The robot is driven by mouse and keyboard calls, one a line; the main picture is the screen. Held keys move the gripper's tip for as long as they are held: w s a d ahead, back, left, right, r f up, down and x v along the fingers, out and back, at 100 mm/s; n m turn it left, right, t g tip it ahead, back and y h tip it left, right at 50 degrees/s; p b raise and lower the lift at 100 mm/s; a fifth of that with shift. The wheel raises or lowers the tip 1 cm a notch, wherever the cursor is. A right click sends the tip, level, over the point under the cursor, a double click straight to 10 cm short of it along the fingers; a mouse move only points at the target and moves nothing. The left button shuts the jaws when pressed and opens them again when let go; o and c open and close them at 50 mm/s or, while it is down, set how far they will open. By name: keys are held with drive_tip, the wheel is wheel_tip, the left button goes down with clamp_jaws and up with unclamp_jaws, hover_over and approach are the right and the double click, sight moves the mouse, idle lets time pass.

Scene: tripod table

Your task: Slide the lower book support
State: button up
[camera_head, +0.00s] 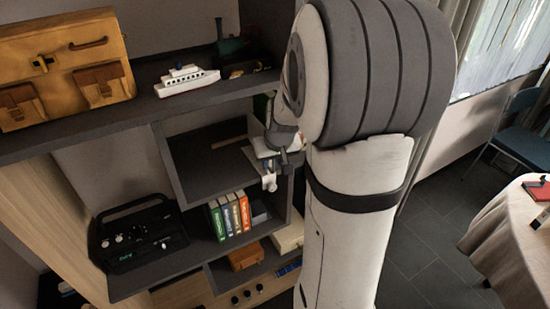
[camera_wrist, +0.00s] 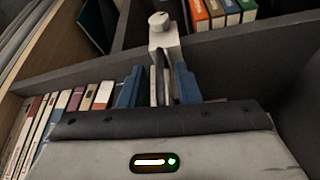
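A row of several books with coloured spines (camera_head: 230,215) stands upright on the lower shelf in the head view. A small grey piece (camera_head: 260,216), which looks like the lower book support, stands at the right of the red book. My gripper (camera_head: 268,168) is in front of the compartment above, higher than these books and apart from them. In the wrist view a pale piece with a round knob (camera_wrist: 163,36) stands beyond my gripper's body, between two blue upright shapes. I cannot tell whether its fingers are open or shut. Coloured books (camera_wrist: 222,12) show at the top right there.
A black radio-like case (camera_head: 137,235) stands left of the books. A brown box (camera_head: 245,256) is below. A toy ship (camera_head: 186,79) and a tan bag (camera_head: 65,70) are on the upper shelf. Dark shelf boards surround my gripper. A draped table (camera_head: 510,235) is at right.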

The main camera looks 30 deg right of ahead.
drive_tip(key=shift+c, duration=0.3)
clamp_jaws()
idle(0.3)
